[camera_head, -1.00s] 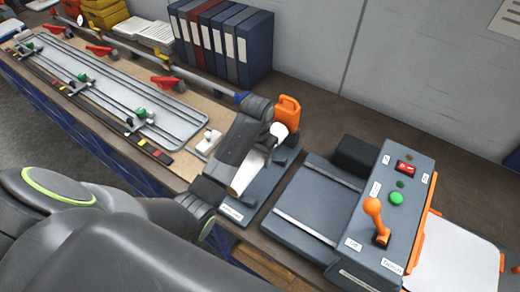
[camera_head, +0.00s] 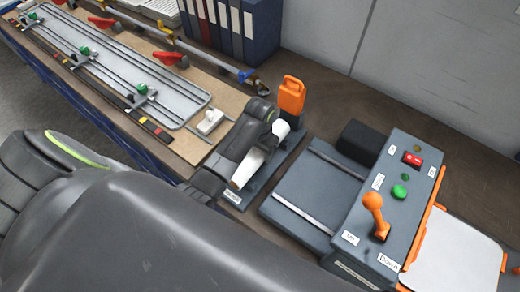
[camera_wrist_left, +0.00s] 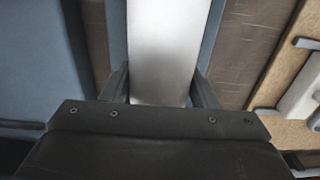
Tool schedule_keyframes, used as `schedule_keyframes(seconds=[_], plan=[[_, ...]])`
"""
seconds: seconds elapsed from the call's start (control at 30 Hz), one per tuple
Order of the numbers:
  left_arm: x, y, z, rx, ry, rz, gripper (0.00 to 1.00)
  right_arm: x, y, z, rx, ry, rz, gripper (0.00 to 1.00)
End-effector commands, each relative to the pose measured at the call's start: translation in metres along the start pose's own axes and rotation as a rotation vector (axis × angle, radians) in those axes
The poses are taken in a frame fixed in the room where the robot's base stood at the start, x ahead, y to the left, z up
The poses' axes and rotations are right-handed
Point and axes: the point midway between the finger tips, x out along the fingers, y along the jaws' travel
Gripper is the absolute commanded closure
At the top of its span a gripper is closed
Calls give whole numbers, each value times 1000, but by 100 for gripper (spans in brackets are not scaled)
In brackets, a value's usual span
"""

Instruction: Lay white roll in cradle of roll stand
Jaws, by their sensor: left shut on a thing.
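My left gripper (camera_head: 247,150) is shut on the white roll (camera_head: 246,172). The arm and gripper cover the roll's middle in the head view, and its far end shows past the gripper. The roll lies lengthwise over the long blue-grey base of the roll stand (camera_head: 232,197), in line with it. I cannot tell whether the roll touches the cradle, which is hidden. In the left wrist view the white roll (camera_wrist_left: 165,45) runs between the two fingers (camera_wrist_left: 160,90), with the stand's blue-grey base (camera_wrist_left: 116,40) showing on both sides. My right gripper is not seen.
A grey machine (camera_head: 385,205) with an orange lever and buttons stands at right. Binders (camera_head: 232,30) stand at the back.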

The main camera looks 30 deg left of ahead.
Motion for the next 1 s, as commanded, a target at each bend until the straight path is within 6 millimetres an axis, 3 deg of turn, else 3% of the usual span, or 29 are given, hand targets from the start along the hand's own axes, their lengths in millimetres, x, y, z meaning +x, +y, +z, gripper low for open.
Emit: schedule_keyframes(seconds=[0.1, 0.13, 0.3, 0.5, 0.67, 1.0], plan=[[-1, 0, -1, 0, 2, -1, 87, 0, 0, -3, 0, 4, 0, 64], [-1, 0, -1, 0, 2, -1, 43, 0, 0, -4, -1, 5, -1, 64], [-1, 0, 0, 0, 1, -1, 21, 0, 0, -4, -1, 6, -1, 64], [0, 0, 0, 0, 0, 0, 20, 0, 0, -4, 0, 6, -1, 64], [0, 0, 0, 0, -1, 0, 0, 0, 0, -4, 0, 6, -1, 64], [0, 0, 0, 0, 0, 0, 0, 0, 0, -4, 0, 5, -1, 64]])
